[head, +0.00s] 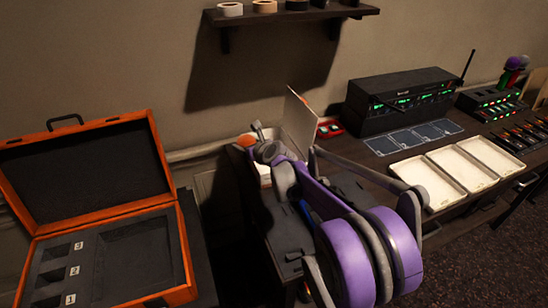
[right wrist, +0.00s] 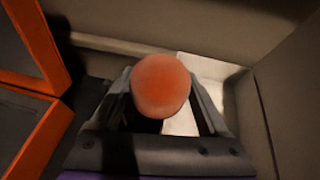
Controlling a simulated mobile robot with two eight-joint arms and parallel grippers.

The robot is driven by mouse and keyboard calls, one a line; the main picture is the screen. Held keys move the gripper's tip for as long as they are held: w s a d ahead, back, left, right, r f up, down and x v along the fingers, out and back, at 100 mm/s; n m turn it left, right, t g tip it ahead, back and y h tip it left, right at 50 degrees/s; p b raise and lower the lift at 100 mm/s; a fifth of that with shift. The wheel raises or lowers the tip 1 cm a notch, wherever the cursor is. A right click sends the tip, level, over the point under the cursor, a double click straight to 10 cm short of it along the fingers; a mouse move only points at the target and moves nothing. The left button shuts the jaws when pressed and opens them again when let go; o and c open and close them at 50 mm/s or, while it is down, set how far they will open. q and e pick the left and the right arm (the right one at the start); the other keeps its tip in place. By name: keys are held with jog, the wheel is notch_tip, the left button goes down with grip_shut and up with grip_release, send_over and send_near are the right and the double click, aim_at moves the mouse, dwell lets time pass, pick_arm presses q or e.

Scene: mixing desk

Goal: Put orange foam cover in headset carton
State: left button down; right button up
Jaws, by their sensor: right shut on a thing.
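The orange foam cover (head: 246,141) is a round orange piece at the tip of my right gripper (head: 258,137), left of the upright carton flap. In the right wrist view the foam cover (right wrist: 160,87) sits between the fingers of my right gripper (right wrist: 160,98), which is shut on it. The headset carton (head: 299,118) stands open at the left end of the desk, with a pale flap raised; my arm hides much of it. A pale surface (right wrist: 188,122) lies behind the foam in the wrist view; I cannot tell which carton part it is. My left gripper is not in view.
An open orange case (head: 108,262) with dark foam compartments stands at left. A black receiver (head: 405,98), blue cards (head: 413,137), three cream trays (head: 425,184) and a charger (head: 492,101) with green lights occupy the desk. A wall shelf (head: 290,15) holds tape rolls.

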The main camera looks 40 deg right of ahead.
jog(key=d+r+m+h+p, duration=0.15)
jog(key=d+r, duration=0.35)
jog(key=d, duration=0.5)
jog(key=shift+m+h, duration=0.25)
jog(key=shift+h, duration=0.2)
jog(key=shift+d+f+b, duration=0.15)
jog(key=shift+f+b, duration=0.15)
jog(key=shift+f, duration=2.15)
jog(key=shift+d+f+b, duration=0.1)
jog(key=shift+f+b, duration=0.15)
jog(key=shift+f, duration=2.15)
jog(key=shift+f+b, duration=0.5)
jog(key=shift+f, duration=0.1)
